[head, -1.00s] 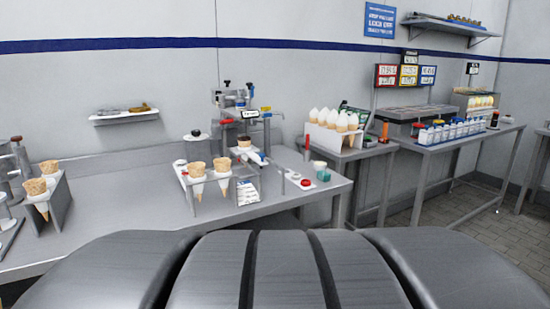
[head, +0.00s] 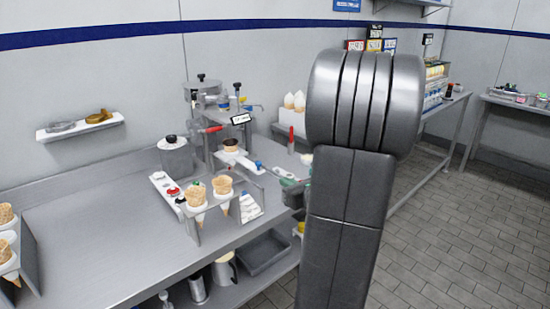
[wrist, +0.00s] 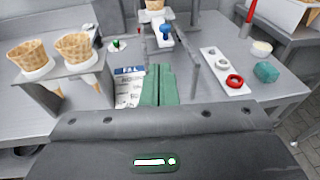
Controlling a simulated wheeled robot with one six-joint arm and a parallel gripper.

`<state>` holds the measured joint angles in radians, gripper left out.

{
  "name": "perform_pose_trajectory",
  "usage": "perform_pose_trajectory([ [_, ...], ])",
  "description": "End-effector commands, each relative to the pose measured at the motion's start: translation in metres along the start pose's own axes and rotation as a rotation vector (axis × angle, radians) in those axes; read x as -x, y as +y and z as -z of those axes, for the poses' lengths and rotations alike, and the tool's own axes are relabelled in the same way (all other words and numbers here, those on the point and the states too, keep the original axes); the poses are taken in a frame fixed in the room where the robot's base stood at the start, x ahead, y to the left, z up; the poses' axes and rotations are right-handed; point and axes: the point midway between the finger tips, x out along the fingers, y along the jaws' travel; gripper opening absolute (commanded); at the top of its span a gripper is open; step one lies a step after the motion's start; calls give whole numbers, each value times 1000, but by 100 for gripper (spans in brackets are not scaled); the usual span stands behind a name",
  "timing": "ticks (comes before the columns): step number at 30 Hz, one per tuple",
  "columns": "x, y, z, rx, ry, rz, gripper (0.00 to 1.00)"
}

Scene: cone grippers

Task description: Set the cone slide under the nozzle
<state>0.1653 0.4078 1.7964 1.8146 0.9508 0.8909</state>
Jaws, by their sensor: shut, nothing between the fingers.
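The cone slide (head: 240,159) is a white plate with a blue knob at its front end, on a rail in front of the dispensing machine (head: 213,112). It also shows in the wrist view (wrist: 158,38). A cone (head: 230,145) with a dark rim sits toward its far end; the wrist view cuts off its top. The nozzle itself is too small to make out. My gripper (wrist: 159,68) has green fingers, pressed together and empty. In the wrist view they point toward the slide, nearer than the blue knob and apart from it. My arm hides part of the head view.
A holder with two cones (wrist: 62,73) stands left of my fingers, beside a printed packet (wrist: 129,88). On the right lie a white strip with rings (wrist: 224,71), a teal block (wrist: 266,72) and a small cup (wrist: 261,47). Rail posts flank the slide.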

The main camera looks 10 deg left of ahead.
Motion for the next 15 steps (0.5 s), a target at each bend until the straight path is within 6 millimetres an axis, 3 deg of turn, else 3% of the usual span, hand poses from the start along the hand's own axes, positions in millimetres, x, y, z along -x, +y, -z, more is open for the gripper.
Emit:
perform_pose_trajectory([
  [8, -26, -6, -5, -37, -16, 14, 0],
  [15, -77, -6, -6, -35, -14, 11, 0],
])
